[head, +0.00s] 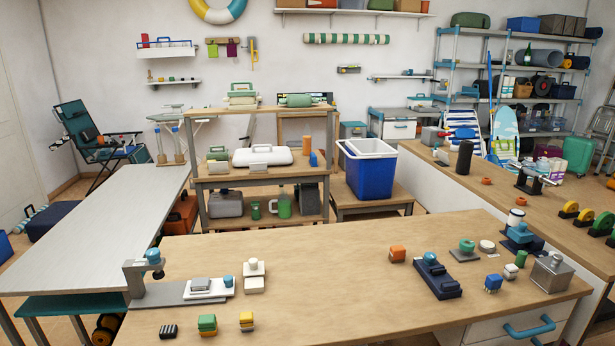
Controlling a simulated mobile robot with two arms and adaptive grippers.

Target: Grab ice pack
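I cannot pick out an ice pack for certain in the head view. A blue cooler box (370,178) with a white rim stands on a low wooden table behind the workbench; its inside is mostly hidden. Neither of my grippers is in view.
The near wooden workbench (330,290) has a clear middle, with small tools and blocks at both ends. A long grey table (100,225) stands left and another counter (560,215) right. A loaded metal rack (515,90) and a folding chair (95,135) stand behind.

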